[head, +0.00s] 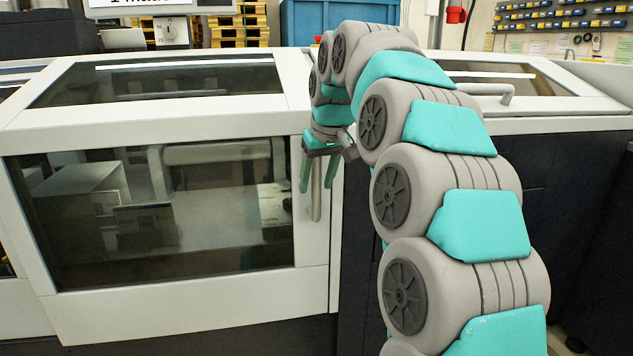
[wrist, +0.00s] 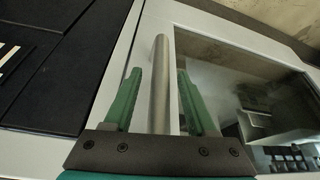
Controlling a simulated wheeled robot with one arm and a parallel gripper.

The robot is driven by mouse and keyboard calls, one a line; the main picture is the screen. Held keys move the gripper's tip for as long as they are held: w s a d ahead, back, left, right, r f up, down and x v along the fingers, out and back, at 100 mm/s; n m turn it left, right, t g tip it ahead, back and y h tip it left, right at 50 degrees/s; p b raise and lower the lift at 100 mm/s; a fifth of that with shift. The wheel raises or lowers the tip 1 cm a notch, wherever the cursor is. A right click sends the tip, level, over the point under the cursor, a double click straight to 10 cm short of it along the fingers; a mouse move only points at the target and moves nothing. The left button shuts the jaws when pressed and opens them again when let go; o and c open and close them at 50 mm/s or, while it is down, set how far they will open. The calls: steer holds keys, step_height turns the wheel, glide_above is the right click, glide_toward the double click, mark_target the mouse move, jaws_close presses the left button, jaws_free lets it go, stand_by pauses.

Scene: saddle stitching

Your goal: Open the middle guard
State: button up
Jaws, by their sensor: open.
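The middle guard (head: 315,283) is a white-framed panel with a large dark window, and it looks closed in the head view. Its vertical bar handle (head: 316,200) is grey metal near the right edge of the frame. My gripper (head: 318,185) is at this handle, fingers pointing down. In the wrist view the handle (wrist: 161,85) stands between the two green fingers of my gripper (wrist: 160,100). The fingers are open, with a visible gap on each side of the bar. The handle's upper end is hidden behind my gripper in the head view.
A sloped top cover (head: 180,122) with a dark window sits above the guard. Another horizontal handle (head: 480,90) is on the cover to the right, behind my arm. Dark panels (head: 590,190) form the machine's right side. Through the guard's window, machine parts show inside.

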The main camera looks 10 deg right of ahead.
steer(key=shift+w+f, duration=0.15)
steer(key=shift+f, duration=0.2)
jaws_close()
stand_by(0.3)
stand_by(1.0)
